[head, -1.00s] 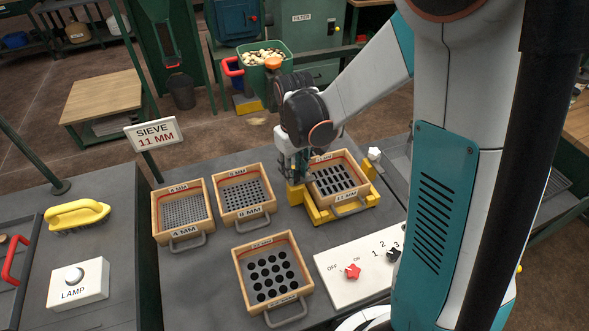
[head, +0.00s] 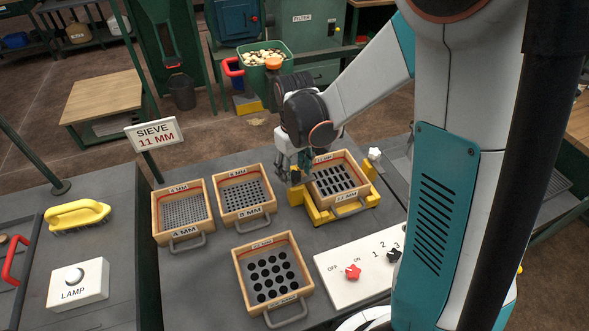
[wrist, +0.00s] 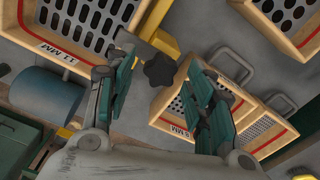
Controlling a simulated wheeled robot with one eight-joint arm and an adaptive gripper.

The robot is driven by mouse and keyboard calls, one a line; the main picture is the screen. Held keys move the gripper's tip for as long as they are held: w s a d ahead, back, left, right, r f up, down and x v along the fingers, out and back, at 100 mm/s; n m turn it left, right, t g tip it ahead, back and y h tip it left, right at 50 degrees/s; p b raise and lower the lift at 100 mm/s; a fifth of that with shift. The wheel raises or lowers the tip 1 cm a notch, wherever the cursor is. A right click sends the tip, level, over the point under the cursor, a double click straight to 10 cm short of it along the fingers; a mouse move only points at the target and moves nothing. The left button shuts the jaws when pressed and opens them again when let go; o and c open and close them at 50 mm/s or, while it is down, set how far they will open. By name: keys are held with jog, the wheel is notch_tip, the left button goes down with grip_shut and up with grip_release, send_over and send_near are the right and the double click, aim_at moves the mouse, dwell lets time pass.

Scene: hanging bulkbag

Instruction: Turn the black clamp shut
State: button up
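The black clamp (wrist: 160,70) is a dark star-shaped knob beside the 11 MM sieve, at a grey metal plate on the yellow frame. In the head view it is hidden behind my gripper (head: 294,165). In the wrist view my gripper (wrist: 166,72) is open, with one finger on each side of the knob and visible gaps between. I cannot tell how far above the knob the fingertips are. The 11 MM sieve (head: 364,203) sits in the yellow frame (head: 322,217). It also shows in the wrist view (wrist: 57,44).
A white knob (head: 374,153) stands at the frame's far right corner. The 8 MM sieve (head: 243,220) is close to my gripper on the left. A sign reads "SIEVE 11 MM" (head: 155,134).

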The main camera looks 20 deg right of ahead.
aim_at(294, 174)
notch_tip(294, 174, up, 12)
dwell(0.7)
dwell(0.4)
